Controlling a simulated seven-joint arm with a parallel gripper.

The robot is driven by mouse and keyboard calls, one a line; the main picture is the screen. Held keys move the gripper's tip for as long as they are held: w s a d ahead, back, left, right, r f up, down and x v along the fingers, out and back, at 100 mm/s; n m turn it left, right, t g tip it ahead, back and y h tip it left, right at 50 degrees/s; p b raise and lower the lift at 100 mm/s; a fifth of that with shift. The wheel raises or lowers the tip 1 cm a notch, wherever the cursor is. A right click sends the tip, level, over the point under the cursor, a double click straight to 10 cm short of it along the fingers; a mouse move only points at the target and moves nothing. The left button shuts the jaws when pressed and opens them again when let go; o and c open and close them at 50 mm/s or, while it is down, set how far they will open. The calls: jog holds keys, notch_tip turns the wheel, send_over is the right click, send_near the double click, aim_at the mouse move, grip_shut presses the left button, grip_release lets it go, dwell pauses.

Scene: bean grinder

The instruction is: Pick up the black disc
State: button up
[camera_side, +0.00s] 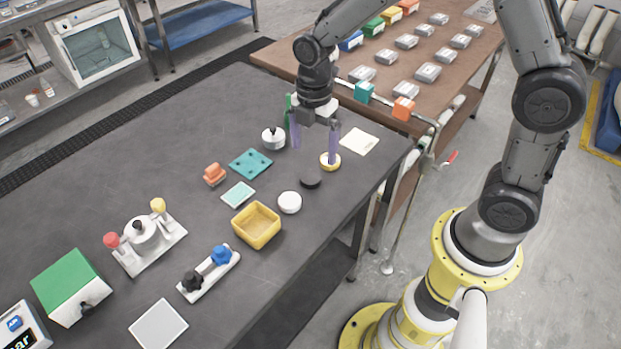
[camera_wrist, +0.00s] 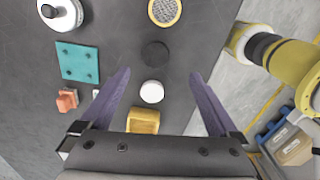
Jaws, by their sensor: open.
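The black disc (camera_side: 311,181) lies flat on the dark table, between a white round piece and a yellow-rimmed round piece. In the wrist view the black disc (camera_wrist: 155,54) shows beyond the fingertips, near the middle of the gap. My gripper (camera_side: 314,154) is open and empty, with two purple fingers pointing down above the table. In the wrist view my gripper (camera_wrist: 160,76) has its fingers spread wide, one on each side. The disc is outside the fingers, and their exact height above the table cannot be told.
The yellow-rimmed piece (camera_side: 330,161) and white round piece (camera_side: 290,202) are close to the disc. A yellow bin (camera_side: 256,225), teal plate (camera_side: 250,164), orange block (camera_side: 214,174) and white knobbed container (camera_side: 273,138) stand around. The table's right edge is near.

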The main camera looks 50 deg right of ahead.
aim_at(310, 177)
notch_tip(310, 177, down, 4)
jog(key=shift+r, duration=0.2)
jog(key=shift+w+a+f, duration=0.1)
jog(key=shift+w+f, duration=0.1)
jog(key=shift+f, duration=1.05)
jog(key=shift+w+f, duration=0.2)
jog(key=shift+f, duration=1.05)
jog(key=c, duration=1.4)
jog(key=shift+c, duration=0.4)
jog(key=shift+r, duration=0.1)
